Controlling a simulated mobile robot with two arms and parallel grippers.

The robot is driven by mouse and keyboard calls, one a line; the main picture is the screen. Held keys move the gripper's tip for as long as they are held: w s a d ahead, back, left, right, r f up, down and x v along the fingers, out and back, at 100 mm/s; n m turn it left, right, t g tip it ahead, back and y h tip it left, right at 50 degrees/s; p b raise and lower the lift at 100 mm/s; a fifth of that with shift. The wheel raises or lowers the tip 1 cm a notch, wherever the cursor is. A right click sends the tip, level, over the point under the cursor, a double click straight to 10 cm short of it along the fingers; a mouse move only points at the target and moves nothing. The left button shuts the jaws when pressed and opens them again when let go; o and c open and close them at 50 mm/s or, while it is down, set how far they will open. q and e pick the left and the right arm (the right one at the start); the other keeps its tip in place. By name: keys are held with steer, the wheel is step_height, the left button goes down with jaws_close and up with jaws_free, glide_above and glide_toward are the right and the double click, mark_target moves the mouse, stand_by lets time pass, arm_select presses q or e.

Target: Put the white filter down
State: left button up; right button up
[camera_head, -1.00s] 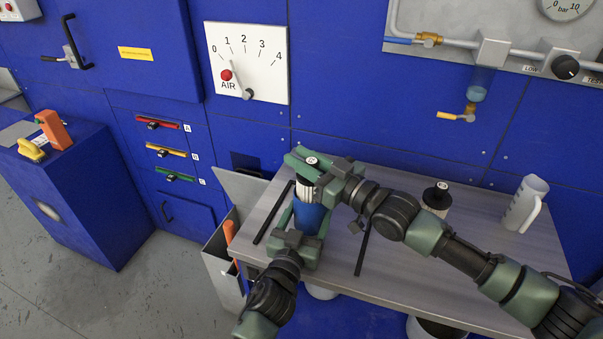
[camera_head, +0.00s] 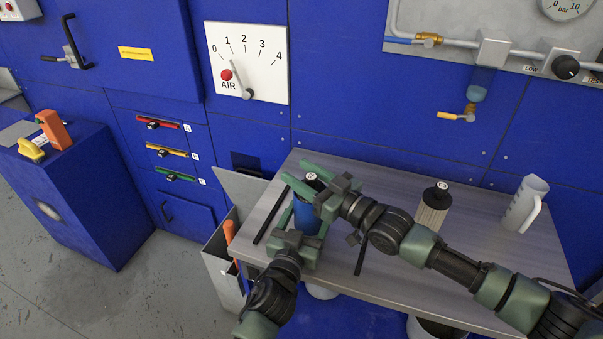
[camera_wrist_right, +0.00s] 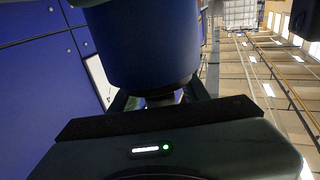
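The blue bowl (camera_head: 307,218) stands upright over the table, between the fingers of my left gripper (camera_head: 306,222); it fills the top of the right wrist view (camera_wrist_right: 145,45). The white filter, with its black cap (camera_head: 312,181), sits low at the bowl's mouth; its white body is mostly hidden by the bowl and my right gripper. My right gripper (camera_head: 303,176) has its fingers spread on either side of the cap, and looks open. Whether a finger touches the cap I cannot tell. A second, cream filter (camera_head: 432,211) with a black cap stands on the table to the right.
The grey table (camera_head: 480,255) also holds a clear jug (camera_head: 525,203) at the right and dark bars near the bowl. An open grey bin (camera_head: 222,265) hangs at the table's left. Blue panels rise behind. My right forearm crosses the table.

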steer(key=shift+r, duration=0.15)
steer(key=v, duration=1.2)
arm_select(q)
steer(key=o, duration=1.6)
